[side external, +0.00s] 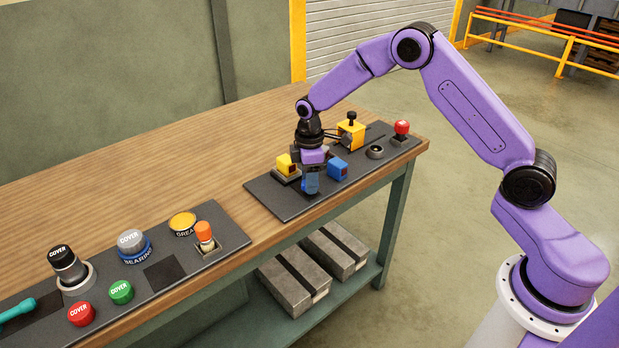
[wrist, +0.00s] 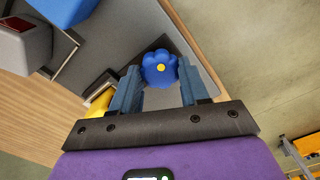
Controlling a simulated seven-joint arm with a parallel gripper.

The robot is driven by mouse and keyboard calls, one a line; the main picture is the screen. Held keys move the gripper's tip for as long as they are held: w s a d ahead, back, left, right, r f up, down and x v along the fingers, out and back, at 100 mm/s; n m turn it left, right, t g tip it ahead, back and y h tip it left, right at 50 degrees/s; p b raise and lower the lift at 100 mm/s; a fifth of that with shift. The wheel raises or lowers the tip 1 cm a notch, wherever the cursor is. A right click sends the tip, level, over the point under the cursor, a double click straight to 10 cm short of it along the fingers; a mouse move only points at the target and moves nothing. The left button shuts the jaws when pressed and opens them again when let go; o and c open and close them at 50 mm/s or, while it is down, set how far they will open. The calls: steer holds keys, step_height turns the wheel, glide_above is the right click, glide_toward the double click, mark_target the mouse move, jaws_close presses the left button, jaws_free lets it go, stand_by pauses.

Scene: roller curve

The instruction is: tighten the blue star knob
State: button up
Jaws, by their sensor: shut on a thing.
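The blue star knob (wrist: 160,68) is a lobed blue knob with a yellow centre dot, seen in the wrist view between the fingertips. My gripper (wrist: 159,76) is shut on it, with one blue-grey finger at each side. In the side view my gripper (side external: 311,187) points down at the front edge of the dark right-hand panel (side external: 262,193). There the fingers hide most or all of the knob, and I cannot make out its lobes.
Close by on the panel are a yellow block (side external: 285,163) and a blue block (side external: 338,168). Further right are a yellow box (side external: 350,131), a dark ring (side external: 375,152) and a red-topped knob (side external: 401,128). A left panel (side external: 160,274) holds several covers. Bare wood (side external: 200,165) lies behind.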

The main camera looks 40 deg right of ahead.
steer(key=m, duration=0.7)
steer(key=shift+m, duration=0.3)
steer(key=m, duration=0.4)
steer(key=shift+w+r+m, duration=0.1)
steer(key=shift+m, duration=0.2)
steer(key=m, duration=0.3)
steer(key=shift+m, duration=0.3)
steer(key=m, duration=1)
steer(key=shift+d+m, duration=0.15)
steer(key=shift+m, duration=0.25)
steer(key=o, duration=1.1)
